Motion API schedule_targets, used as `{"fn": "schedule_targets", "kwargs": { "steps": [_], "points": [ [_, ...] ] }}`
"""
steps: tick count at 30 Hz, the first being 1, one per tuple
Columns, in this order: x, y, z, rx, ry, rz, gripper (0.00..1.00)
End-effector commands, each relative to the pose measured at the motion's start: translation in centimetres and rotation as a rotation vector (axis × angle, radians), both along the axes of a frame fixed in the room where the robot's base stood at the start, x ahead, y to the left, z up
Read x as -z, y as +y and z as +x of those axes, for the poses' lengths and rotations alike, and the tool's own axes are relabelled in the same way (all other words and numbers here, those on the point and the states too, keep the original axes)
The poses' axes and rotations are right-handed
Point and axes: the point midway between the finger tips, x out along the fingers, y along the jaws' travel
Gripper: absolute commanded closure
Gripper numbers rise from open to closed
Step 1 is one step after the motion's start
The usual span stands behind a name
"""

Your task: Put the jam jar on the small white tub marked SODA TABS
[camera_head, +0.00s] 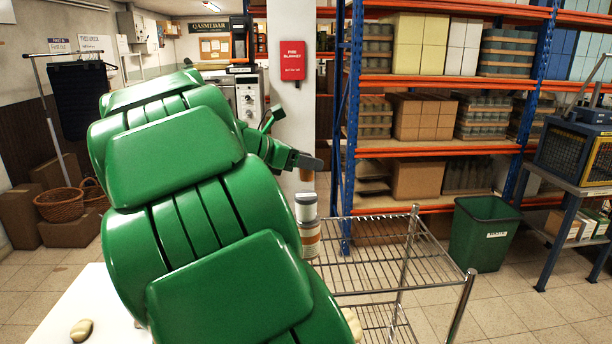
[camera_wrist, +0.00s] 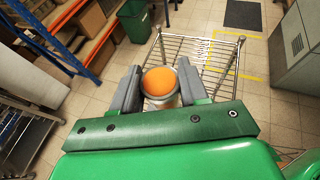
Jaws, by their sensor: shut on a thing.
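My gripper (camera_wrist: 158,72) is shut on a round jar with an orange top (camera_wrist: 159,82), which sits between its two grey fingers. In the head view the dark fingertip of my gripper (camera_head: 309,163) points right, with a small brownish part of the held jar (camera_head: 306,175) just below it. Under that stands a small white tub with a dark band (camera_head: 306,208), seemingly on top of a striped orange and grey container (camera_head: 309,238). A narrow gap seems to show between jar and tub. The tub's lettering is too small to read. In the wrist view the jar hides what is below it.
A chrome wire rack (camera_head: 375,273) stands below and right of my gripper, its upper shelf mostly bare. A green bin (camera_head: 484,234) is beyond it. Blue and orange shelving (camera_head: 440,147) holds boxes and jars behind. A white surface (camera_head: 85,305) is at lower left.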

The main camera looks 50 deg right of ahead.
Motion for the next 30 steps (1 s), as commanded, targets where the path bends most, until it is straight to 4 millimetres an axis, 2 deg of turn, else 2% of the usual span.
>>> {"fn": "schedule_targets", "kwargs": {
  "steps": [5,12,25,26,30],
  "points": [
    [0.8,-0.5,0.4,0.001,0.000,0.000,0.94],
    [3.8,-0.6,0.4,0.002,0.003,0.000,0.94],
    [4.3,-0.6,0.5,0.000,0.000,0.000,0.94],
    [4.3,-0.6,0.5,0.000,-0.001,0.000,0.52],
    [4.3,-0.6,0.5,0.000,-0.001,0.000,0.30]
  ]
}}
